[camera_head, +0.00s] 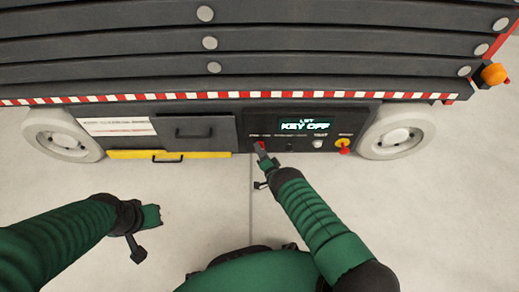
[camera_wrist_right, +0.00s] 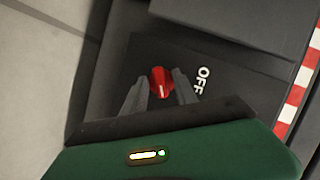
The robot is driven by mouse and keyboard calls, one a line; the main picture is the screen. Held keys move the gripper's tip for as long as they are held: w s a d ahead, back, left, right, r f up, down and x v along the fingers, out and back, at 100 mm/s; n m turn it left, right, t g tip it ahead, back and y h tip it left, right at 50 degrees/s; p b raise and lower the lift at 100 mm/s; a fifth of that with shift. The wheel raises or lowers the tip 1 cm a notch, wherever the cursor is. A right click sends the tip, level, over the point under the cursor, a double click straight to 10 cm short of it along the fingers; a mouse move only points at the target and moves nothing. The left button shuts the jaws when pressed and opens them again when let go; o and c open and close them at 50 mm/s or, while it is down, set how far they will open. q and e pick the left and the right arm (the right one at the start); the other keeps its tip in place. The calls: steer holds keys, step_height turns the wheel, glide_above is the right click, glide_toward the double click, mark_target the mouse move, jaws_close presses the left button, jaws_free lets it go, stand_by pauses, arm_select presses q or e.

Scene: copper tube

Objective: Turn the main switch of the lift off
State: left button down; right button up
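The lift's dark control panel (camera_head: 310,122) is in the upper middle of the head view; its display (camera_head: 306,125) reads "KEY OFF". The main switch is a red knob, clear in the right wrist view (camera_wrist_right: 161,82), with a white pointer line and an "OFF" label (camera_wrist_right: 203,80) to its right. My right gripper (camera_head: 262,150) is at the panel's left end. Its two grey fingers (camera_wrist_right: 160,88) stand on either side of the knob, very close to it; whether they press on it I cannot tell. My left gripper (camera_head: 152,216) is over the floor, away from the lift.
A red emergency button on yellow (camera_head: 343,146) sits at the panel's right end. A dark drawer (camera_head: 194,132) and a yellow bar (camera_head: 170,154) are left of the panel. Wheels (camera_head: 62,134) and (camera_head: 398,130) flank them. The floor (camera_head: 200,190) in front is clear.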

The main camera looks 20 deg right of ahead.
steer(key=shift+f, duration=0.1)
jaws_close()
steer(key=shift+n, duration=0.3)
steer(key=shift+s+a+n+g+h+b, duration=0.15)
steer(key=shift+n+g+h, duration=0.5)
steer(key=shift+n, duration=0.65)
steer(key=shift+w+n+g+h+b, duration=0.1)
steer(key=shift+n+g+h, duration=0.25)
steer(key=shift+n+h, duration=0.8)
steer(key=shift+s+a+n+g+h+b, duration=0.15)
steer(key=shift+n+g+h, duration=0.4)
steer(key=shift+n, duration=0.9)
steer(key=shift+w+d+h, duration=0.1)
steer(key=shift+h, duration=0.15)
steer(key=shift+o, duration=0.7)
jaws_free()
steer(key=shift+w, duration=0.1)
